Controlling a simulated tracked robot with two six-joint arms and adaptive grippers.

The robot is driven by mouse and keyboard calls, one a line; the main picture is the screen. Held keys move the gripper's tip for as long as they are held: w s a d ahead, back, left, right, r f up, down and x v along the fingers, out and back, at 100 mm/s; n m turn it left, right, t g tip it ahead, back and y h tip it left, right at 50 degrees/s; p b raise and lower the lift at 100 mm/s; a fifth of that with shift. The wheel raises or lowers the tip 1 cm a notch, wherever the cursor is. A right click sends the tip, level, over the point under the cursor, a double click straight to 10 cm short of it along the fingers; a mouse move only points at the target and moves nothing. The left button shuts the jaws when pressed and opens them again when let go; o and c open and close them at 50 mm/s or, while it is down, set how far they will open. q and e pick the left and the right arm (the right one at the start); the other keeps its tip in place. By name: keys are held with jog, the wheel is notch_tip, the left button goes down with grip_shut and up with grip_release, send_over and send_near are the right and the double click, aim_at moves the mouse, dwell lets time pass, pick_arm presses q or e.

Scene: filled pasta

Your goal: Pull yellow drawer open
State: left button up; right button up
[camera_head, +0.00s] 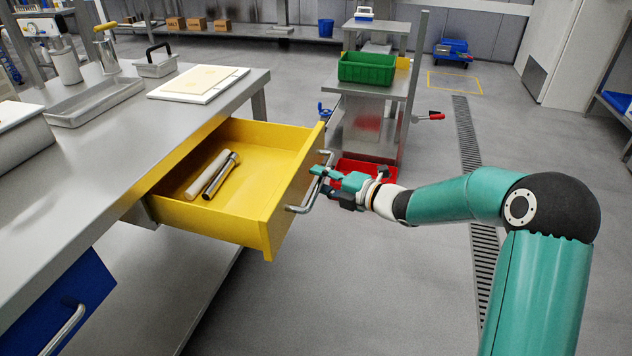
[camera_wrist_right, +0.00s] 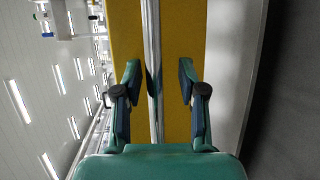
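The yellow drawer (camera_head: 225,222) stands pulled out from under the steel table in the head view, with its inside visible. Its yellow front fills the middle of the right wrist view (camera_wrist_right: 172,25). A grey metal bar handle (camera_head: 311,197) is on its front, and it runs upright through the right wrist view (camera_wrist_right: 153,60). My right gripper (camera_head: 323,178) is at the handle. In the right wrist view its two fingers (camera_wrist_right: 159,85) are apart, one on each side of the bar, with gaps visible. My left gripper is not in view.
A rolling pin (camera_head: 208,173) and a metal cylinder (camera_head: 220,176) lie in the drawer. A blue drawer (camera_head: 62,310) is at lower left. A steel table (camera_head: 60,165) holds trays and a white board (camera_head: 198,83). A cart with a green bin (camera_head: 367,68) stands behind.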

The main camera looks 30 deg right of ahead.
jog(key=shift+r, duration=0.15)
jog(key=v, duration=1.2)
jog(key=shift+a, duration=0.1)
dwell(0.3)
